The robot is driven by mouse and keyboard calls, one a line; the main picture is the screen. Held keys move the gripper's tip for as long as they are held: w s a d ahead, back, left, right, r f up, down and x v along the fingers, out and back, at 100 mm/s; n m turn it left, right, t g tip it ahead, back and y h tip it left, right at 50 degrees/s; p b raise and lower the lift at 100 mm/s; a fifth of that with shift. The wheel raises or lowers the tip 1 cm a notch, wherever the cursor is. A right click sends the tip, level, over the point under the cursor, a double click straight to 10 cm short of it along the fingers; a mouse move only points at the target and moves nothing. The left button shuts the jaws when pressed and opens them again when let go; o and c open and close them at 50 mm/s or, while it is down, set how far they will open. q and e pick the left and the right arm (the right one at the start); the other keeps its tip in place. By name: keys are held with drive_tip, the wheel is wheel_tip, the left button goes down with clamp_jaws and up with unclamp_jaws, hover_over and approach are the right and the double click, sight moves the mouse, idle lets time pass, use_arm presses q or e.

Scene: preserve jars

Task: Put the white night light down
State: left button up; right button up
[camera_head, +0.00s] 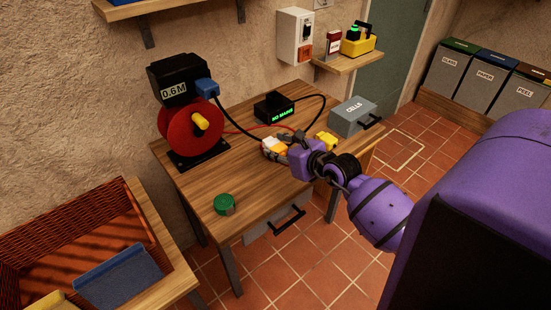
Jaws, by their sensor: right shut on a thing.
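My right gripper (284,155) reaches in from the right over the wooden table (190,180). It is shut on a small white thing with a yellow-orange part, which looks like the white night light (269,145). The night light is at or just above the tabletop; I cannot tell if it touches. The fingers partly cover it. My left gripper is not in view.
Left on the table is a red reel (180,128). Behind are a black box reading "NO MAINS" (273,107) and a grey "CELLS" box (353,117). A yellow thing (326,140) lies right; a green round thing (224,204) sits in front. Cables cross the back.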

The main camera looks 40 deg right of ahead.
drive_tip(key=shift+w+d+f, duration=0.1)
drive_tip(key=shift+w+f, duration=0.5)
drive_tip(key=shift+f, duration=0.1)
drive_tip(key=shift+w+f, duration=0.15)
drive_tip(key=shift+f, duration=0.75)
drive_tip(key=shift+w+f, duration=0.1)
drive_tip(key=shift+f, duration=0.75)
drive_tip(key=shift+f+b, duration=0.4)
drive_tip(key=shift+f, duration=0.1)
drive_tip(key=o, duration=1.3)
